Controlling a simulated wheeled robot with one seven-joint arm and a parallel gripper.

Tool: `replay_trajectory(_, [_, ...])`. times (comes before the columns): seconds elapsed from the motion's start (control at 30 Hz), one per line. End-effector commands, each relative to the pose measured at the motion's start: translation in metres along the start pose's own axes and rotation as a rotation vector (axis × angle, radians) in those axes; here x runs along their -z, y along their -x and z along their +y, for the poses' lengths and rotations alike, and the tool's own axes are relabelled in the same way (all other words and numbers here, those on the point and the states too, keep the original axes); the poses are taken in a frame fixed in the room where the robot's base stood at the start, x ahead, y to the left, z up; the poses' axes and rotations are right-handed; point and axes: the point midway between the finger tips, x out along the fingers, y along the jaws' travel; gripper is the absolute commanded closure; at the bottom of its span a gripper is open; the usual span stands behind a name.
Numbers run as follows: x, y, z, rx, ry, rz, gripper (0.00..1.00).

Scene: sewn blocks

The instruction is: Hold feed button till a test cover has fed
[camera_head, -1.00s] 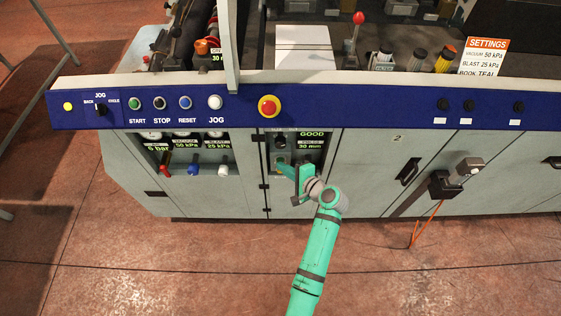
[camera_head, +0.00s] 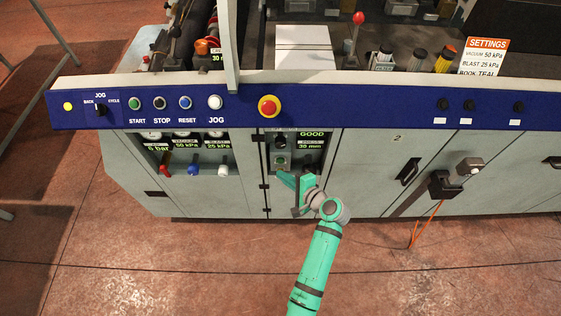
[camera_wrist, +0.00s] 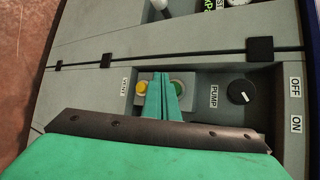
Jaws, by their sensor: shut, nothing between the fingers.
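My gripper (camera_head: 281,177) is shut and empty, in front of the lower recess of the machine's front. In the wrist view its teal fingers (camera_wrist: 161,76) lie together, between a yellow button (camera_wrist: 142,87) on the left and a green button (camera_wrist: 180,89) on the right, partly covering the green one. Whether the fingertips touch the panel cannot be told. In the head view the fingers are just below a small box with a green button (camera_head: 280,160). No label reading "feed" is legible. A white stack (camera_head: 305,46) lies behind the blue panel; I cannot tell whether it is covers.
A black PUMP knob (camera_wrist: 242,92) is right of the buttons in the wrist view. The blue panel (camera_head: 330,112) above carries a red emergency stop (camera_head: 269,106) and START, STOP, RESET and JOG buttons. Small valves (camera_head: 193,168) sit left of the recess. The floor in front is clear.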

Motion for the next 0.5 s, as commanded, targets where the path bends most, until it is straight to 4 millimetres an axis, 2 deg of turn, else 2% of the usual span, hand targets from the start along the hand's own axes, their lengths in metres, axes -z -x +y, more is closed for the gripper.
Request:
replay_trajectory(0.3, [-0.013, 0.018, 0.013, 0.0, 0.001, 0.0, 1.0])
replay_trajectory(0.5, [-0.015, 0.021, 0.015, 0.0, 0.002, 0.001, 1.0])
